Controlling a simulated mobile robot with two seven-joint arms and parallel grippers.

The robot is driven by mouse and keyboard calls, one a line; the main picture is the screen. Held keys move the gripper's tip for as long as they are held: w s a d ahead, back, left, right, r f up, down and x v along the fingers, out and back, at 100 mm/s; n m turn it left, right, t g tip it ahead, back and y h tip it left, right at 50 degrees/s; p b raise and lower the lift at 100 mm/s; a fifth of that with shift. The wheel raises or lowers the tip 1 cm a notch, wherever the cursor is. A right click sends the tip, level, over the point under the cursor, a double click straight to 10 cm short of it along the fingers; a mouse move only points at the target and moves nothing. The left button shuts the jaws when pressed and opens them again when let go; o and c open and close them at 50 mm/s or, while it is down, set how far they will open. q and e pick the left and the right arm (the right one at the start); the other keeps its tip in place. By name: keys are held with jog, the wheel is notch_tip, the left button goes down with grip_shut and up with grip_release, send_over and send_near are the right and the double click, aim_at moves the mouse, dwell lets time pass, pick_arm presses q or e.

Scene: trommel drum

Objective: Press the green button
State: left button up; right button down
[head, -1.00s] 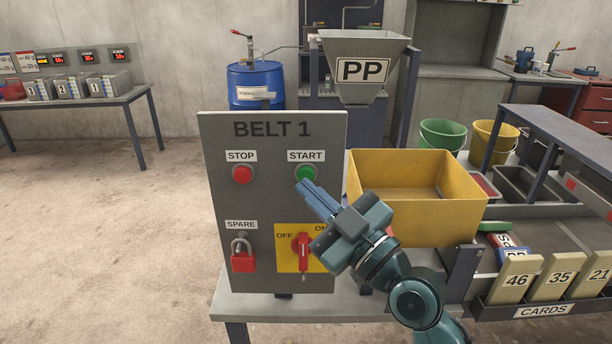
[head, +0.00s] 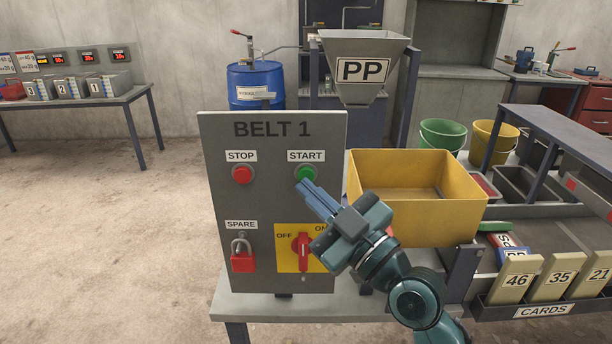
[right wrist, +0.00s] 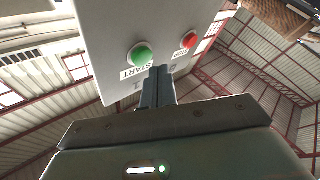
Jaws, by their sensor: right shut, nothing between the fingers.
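The green button (head: 306,174) sits under the START label on the grey BELT 1 panel (head: 272,199). My right gripper (head: 303,186) is shut and empty, with its fingertips at the lower edge of the green button in the head view. In the right wrist view, the green button (right wrist: 139,55) is to the left of the fingertips (right wrist: 159,70). Whether the tips touch the button or the panel, I cannot tell. My left gripper is not in view.
A red STOP button (head: 242,174) is left of the green one. Below are a red padlock (head: 243,262) and a red rotary switch (head: 302,252), partly behind my gripper. A yellow bin (head: 415,218) stands close to the right of the panel.

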jog(key=shift+w, duration=0.15)
jog(key=shift+w, duration=0.3)
